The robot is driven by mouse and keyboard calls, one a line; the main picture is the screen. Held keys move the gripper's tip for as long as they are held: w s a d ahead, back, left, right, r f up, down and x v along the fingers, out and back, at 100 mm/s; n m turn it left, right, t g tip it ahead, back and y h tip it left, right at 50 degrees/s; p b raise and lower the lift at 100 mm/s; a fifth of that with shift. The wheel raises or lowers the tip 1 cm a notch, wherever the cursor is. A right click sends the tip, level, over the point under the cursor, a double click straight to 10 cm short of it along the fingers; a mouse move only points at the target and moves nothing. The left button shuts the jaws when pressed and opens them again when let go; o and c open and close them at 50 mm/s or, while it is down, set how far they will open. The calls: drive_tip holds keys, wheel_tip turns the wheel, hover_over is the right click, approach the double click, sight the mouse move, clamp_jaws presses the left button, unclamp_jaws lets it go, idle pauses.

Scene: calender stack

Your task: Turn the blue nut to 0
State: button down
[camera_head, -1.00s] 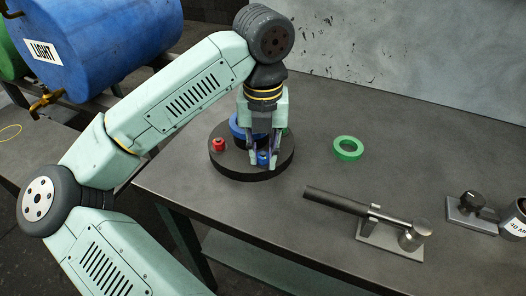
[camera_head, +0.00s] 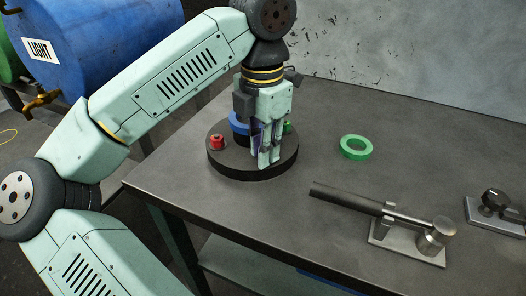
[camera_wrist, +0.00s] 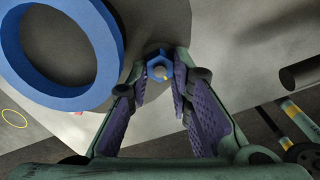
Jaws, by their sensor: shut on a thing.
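The blue nut (camera_wrist: 153,56) shows in the wrist view as a hexagon around a grey centre, with a small yellow mark at its lower right. My gripper (camera_wrist: 161,68) has its two purple-padded fingers on either side of it and is shut on it. In the head view my gripper (camera_head: 264,158) points down at the front right of the round dark base (camera_head: 245,174). There its fingers hide the blue nut. No 0 mark can be made out in either view.
A blue ring (camera_head: 237,123) sits at the back of the base, with a red nut (camera_head: 216,143) at left and a green nut (camera_head: 288,127) at right. A green ring (camera_head: 356,157) and a metal fixture with a dark rod (camera_head: 345,199) lie on the table to the right.

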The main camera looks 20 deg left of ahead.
drive_tip(key=m, duration=0.5)
drive_tip(key=shift+w+a+m+b, duration=0.15)
drive_tip(key=shift+m+b, duration=0.15)
drive_tip(key=shift+m, duration=0.1)
idle(0.4)
drive_tip(key=c, duration=1.4)
unclamp_jaws()
drive_tip(key=shift+c, duration=0.2)
